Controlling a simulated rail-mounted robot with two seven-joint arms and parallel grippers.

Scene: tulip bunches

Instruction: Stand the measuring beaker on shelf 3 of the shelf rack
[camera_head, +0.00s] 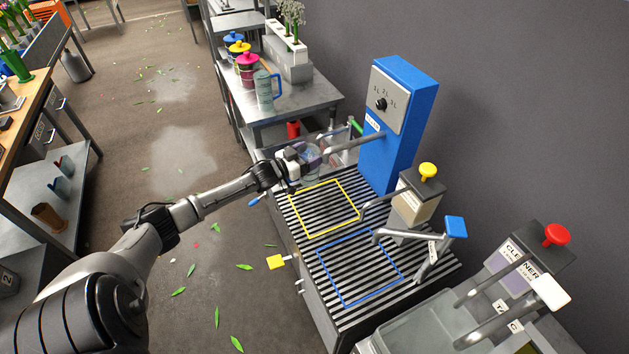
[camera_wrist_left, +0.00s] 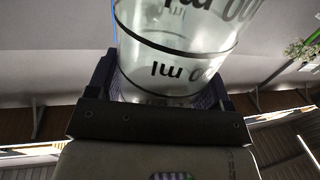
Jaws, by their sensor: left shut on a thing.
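My left gripper (camera_head: 298,161) is shut on the clear measuring beaker (camera_head: 314,154), near the left end of the slatted drain bench. The beaker's printed "ml" marks and dark rings show large in the left wrist view (camera_wrist_left: 175,50), where the jaws (camera_wrist_left: 155,90) hold it from both sides. In the head view the gripper partly hides it. A shelf rack marked as such cannot be told in these frames, and no shelf 3 label is readable. My right gripper is not in view.
The slatted bench (camera_head: 322,248) carries yellow (camera_head: 336,235) and blue (camera_head: 372,298) outlined squares. A blue dispenser (camera_head: 405,85) with a spout stands behind. A metal table (camera_head: 310,98) holds a jug (camera_head: 265,92) and lidded pots. Open floor (camera_head: 175,120) lies left.

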